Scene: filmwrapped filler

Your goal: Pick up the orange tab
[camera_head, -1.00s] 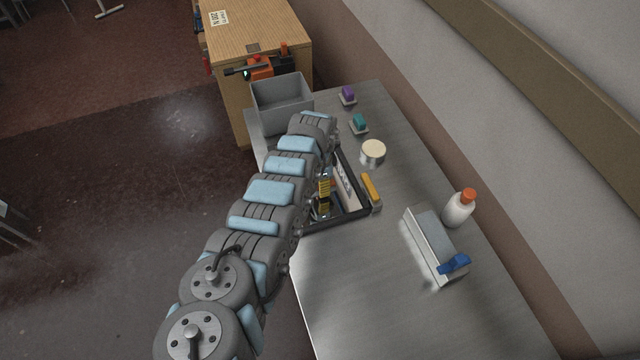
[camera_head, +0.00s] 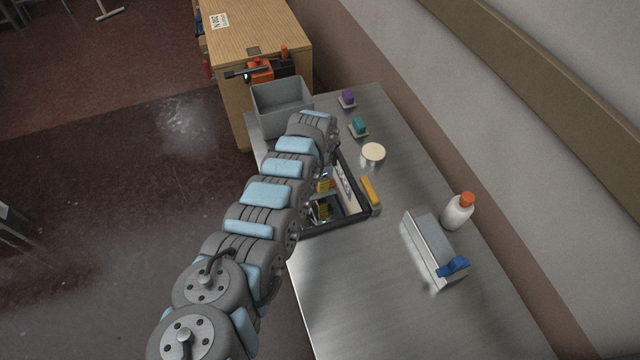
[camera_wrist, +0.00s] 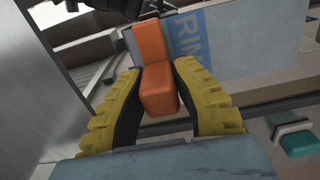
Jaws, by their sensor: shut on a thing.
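In the wrist view the orange tab (camera_wrist: 155,75) is a rounded orange block with an upright part and a thicker near end. My gripper (camera_wrist: 154,68) is shut on it, with a yellow ribbed finger on each side. In the head view my gripper (camera_head: 323,198) is down at the black-rimmed tray (camera_head: 345,224), partly hidden by my arm. The tab cannot be made out clearly there.
Right of the tray lie a yellow-orange object (camera_head: 370,190), a cream round lid (camera_head: 373,152) and a silver box (camera_head: 428,248) with a blue part. A white bottle (camera_head: 457,213) stands near the wall. A grey bin (camera_head: 283,105) stands behind. The table's front is clear.

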